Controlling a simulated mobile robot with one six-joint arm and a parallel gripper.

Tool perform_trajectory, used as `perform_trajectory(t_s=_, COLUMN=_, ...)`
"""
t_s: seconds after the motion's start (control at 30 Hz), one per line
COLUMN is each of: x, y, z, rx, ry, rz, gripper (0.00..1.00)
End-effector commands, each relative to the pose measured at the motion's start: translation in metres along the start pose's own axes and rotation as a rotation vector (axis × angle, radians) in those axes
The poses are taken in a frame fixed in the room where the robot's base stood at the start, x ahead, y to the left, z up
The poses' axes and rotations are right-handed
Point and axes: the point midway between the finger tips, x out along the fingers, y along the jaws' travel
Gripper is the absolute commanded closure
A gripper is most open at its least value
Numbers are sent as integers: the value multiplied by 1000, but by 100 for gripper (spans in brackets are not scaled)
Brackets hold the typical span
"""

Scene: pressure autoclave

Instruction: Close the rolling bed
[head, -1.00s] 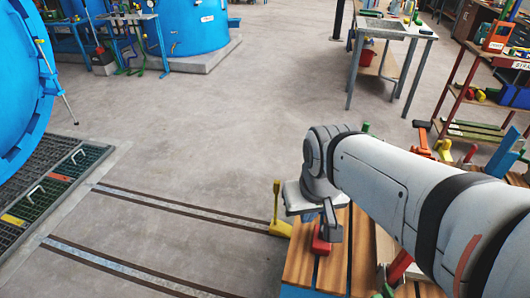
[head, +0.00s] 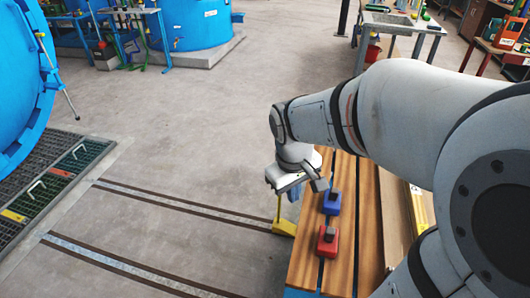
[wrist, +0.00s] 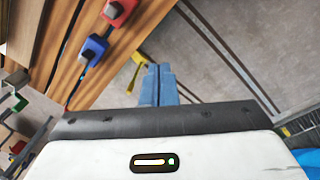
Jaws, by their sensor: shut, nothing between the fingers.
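The rolling bed (head: 304,258) has wooden slats and stands at the lower middle of the head view, with its slats also at the upper left of the wrist view (wrist: 143,38). A red block (head: 328,241) and a blue block (head: 331,204) sit along a gap in the slats. A yellow lever piece (head: 284,228) is at the bed's left side. My gripper (head: 294,193) is just beyond this piece in the head view. Its blue-grey fingers are together and empty in the wrist view (wrist: 158,70). I cannot tell whether they touch anything.
Two dark-edged floor rails (head: 180,210) run left from the bed toward the blue autoclave (head: 25,90). Floor grating (head: 50,170) lies before it. A metal-topped table (head: 395,20) stands at the back right. The middle floor is clear.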

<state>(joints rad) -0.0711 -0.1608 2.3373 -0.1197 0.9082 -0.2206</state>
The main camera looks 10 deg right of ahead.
Motion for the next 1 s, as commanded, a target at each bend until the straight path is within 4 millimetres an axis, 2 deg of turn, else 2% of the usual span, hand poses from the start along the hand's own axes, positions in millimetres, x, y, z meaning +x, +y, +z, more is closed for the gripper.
perform_trajectory(t_s=0.03, x=22, y=0, z=-14, rx=-74, ry=-42, rz=5, gripper=100)
perform_trajectory(t_s=0.17, x=62, y=0, z=-47, rx=-266, ry=-128, rz=22, gripper=100)
perform_trajectory(t_s=0.3, x=110, y=-5, z=-79, rx=-468, ry=-217, rz=31, gripper=100)
perform_trajectory(t_s=0.5, x=166, y=-12, z=-107, rx=-680, ry=-310, rz=33, gripper=100)
perform_trajectory(t_s=0.6, x=182, y=-15, z=-114, rx=-741, ry=-335, rz=33, gripper=100)
perform_trajectory(t_s=0.73, x=193, y=-16, z=-116, rx=-773, ry=-350, rz=32, gripper=100)
perform_trajectory(t_s=0.87, x=207, y=-14, z=-112, rx=-777, ry=-353, rz=31, gripper=100)
perform_trajectory(t_s=1.0, x=232, y=-9, z=-104, rx=-775, ry=-354, rz=30, gripper=100)
